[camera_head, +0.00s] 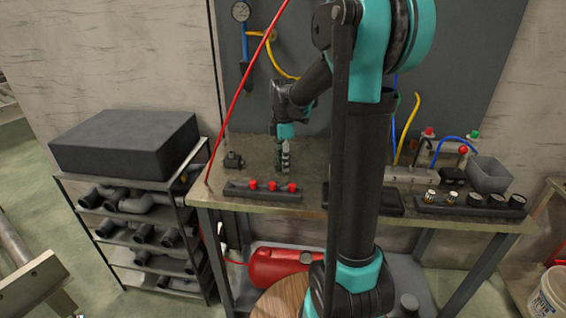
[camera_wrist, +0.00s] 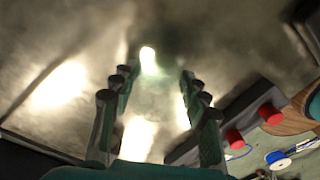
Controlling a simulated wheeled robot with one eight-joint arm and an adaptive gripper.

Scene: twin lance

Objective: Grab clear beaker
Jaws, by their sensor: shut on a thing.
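The clear beaker (camera_wrist: 155,98) shows only as a faint transparent shape between my fingers in the wrist view. Its outline is hard to tell from the bright glare on the bench. My gripper (camera_wrist: 153,85) has one finger on each side of it and is shut on it. In the head view my gripper (camera_head: 285,165) points down at the bench top (camera_head: 250,150), behind the rack with red caps. I cannot make out the beaker there, nor whether it touches the bench.
A dark rack with red caps (camera_head: 262,190) lies just in front of my gripper. A small dark fitting (camera_head: 233,160) stands to its left. A grey bin (camera_head: 490,175) and a rack of gauges (camera_head: 470,206) are at the right.

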